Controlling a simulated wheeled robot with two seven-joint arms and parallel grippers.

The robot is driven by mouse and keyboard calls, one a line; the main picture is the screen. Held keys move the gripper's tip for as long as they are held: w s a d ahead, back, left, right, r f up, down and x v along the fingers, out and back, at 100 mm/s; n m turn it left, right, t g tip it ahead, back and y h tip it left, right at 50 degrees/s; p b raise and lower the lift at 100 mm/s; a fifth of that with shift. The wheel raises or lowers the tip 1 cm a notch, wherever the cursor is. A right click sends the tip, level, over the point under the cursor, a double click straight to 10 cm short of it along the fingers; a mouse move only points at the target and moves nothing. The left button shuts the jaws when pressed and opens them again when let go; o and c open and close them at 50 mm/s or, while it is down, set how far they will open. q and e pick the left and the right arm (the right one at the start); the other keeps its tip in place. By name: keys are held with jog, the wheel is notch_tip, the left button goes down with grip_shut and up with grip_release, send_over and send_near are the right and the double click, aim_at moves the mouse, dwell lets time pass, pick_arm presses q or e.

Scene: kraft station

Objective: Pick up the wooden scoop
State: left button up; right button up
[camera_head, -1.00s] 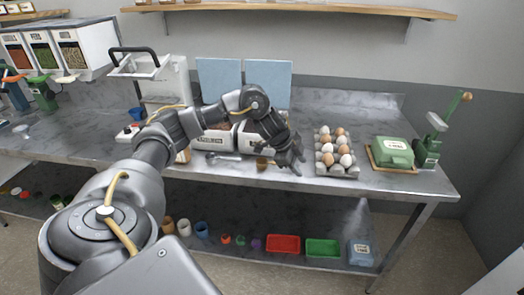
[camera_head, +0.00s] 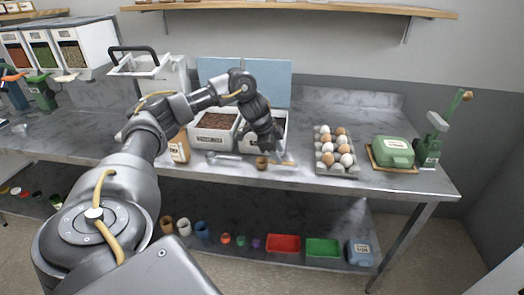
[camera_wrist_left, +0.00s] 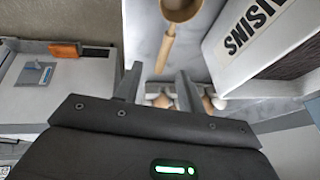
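The wooden scoop (camera_head: 262,163) lies on the metal table in front of the white bins, its handle pointing right. In the left wrist view, its cup is at the top and its light handle (camera_wrist_left: 164,50) points down toward the gap between my fingers. My left gripper (camera_head: 277,152) is just above the handle. In the left wrist view its two fingers (camera_wrist_left: 158,82) are apart, with nothing clamped between them. My right gripper is not in view.
A metal utensil (camera_head: 222,156) lies left of the scoop. An egg tray (camera_head: 337,171) stands to the right, with a green scale (camera_head: 394,152) beyond it.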

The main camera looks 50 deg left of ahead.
pick_arm(q)
jog(key=shift+a+p+x, duration=0.15)
jog(key=shift+p+x, duration=0.2)
jog(key=shift+x, duration=1)
jog(key=shift+a+p+x, duration=0.2)
jog(key=shift+p+x, duration=0.15)
jog(key=shift+x, duration=0.95)
grip_shut()
